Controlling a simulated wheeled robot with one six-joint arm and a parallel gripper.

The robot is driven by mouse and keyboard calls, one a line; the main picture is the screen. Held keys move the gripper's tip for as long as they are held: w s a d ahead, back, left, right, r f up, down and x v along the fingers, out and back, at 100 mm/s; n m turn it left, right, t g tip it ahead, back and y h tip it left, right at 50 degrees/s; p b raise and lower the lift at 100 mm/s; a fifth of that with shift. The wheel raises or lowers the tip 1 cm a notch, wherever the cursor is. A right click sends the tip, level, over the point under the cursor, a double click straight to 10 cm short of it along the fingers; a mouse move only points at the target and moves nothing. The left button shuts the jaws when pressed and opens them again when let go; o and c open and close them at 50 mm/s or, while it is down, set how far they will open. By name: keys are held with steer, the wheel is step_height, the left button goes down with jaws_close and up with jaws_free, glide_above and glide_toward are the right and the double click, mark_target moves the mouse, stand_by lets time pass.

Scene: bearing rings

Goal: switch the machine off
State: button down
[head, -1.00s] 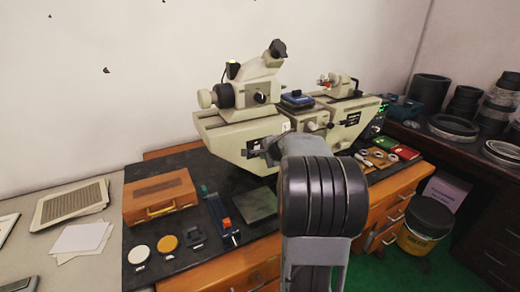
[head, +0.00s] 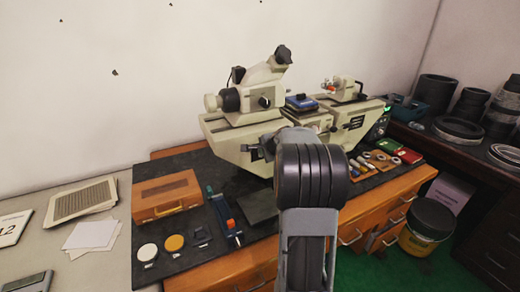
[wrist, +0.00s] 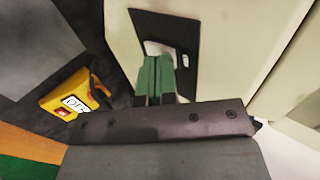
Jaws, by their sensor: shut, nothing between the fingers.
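The machine (head: 235,142) is a cream-coloured bench instrument with a black-knobbed head, standing on a dark mat. In the wrist view a black plate (wrist: 190,33) is set in its cream side, with a pale switch-like piece (wrist: 155,47) and a small slot on it. My gripper (wrist: 156,70) has green fingertips, shut together and empty. The tips overlap the lower part of the plate, just below the pale piece; I cannot tell whether they touch it. In the head view my arm hides most of the gripper.
A yellow box (wrist: 58,97) with a lettered white label lies left of the fingers in the wrist view. The mat (head: 190,262) holds a wooden case (head: 165,195), round pads and a blue tool (head: 224,215). A bucket (head: 428,225) stands right, by the drawers.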

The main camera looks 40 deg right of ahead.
steer(key=shift+b, duration=0.35)
steer(key=shift+r, duration=0.1)
steer(key=shift+r+p, duration=0.65)
steer(key=shift+r, duration=0.1)
steer(key=b+v, duration=0.1)
steer(key=v, duration=1.2)
